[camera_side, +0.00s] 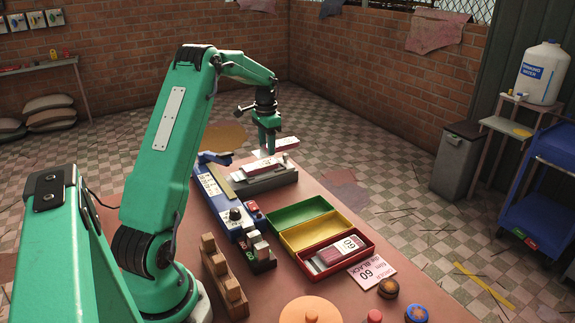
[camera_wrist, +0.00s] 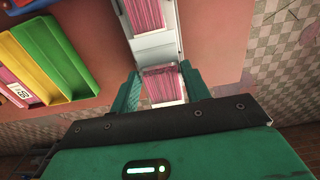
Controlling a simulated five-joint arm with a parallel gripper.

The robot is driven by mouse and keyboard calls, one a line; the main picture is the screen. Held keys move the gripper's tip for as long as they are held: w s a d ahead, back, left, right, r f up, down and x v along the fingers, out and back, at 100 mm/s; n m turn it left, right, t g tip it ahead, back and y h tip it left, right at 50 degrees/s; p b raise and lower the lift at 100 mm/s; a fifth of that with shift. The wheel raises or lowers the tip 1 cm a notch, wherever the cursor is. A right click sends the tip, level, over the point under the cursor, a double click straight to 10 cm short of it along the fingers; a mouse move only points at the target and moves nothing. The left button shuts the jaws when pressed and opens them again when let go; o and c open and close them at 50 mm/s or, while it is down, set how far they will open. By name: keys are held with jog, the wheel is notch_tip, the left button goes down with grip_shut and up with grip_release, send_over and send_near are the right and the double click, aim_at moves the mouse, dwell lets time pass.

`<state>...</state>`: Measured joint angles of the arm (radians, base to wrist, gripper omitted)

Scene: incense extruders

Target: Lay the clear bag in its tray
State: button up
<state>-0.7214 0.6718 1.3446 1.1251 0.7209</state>
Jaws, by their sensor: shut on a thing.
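My gripper (camera_side: 268,151) is over the far end of the bench, above the grey block. In the wrist view its fingers (camera_wrist: 163,97) are closed on either side of a clear bag (camera_wrist: 160,82) of pink sticks. In the side view the held bag (camera_side: 287,144) sticks out to the right of the fingers, looking raised. Three joined trays stand nearer on the bench: green (camera_side: 300,212), yellow (camera_side: 312,231) and red (camera_side: 362,257).
A grey block (camera_side: 266,182) with another pink packet (camera_side: 264,165) on it stands beneath my gripper. A blue device (camera_side: 226,206) and wooden blocks (camera_side: 221,266) line the left side.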

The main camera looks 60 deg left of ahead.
jog(key=shift+d, duration=0.1)
dwell(0.3)
jog(key=s+d+f, duration=0.1)
jog(key=s+d, duration=0.1)
jog(key=d, duration=1.3)
jog(key=s+d+f, duration=0.2)
jog(key=d, duration=1.3)
jog(key=shift+s+d, duration=0.25)
jog(key=shift+s, duration=0.1)
jog(key=shift+f, duration=0.2)
jog(key=shift+f, duration=3.3)
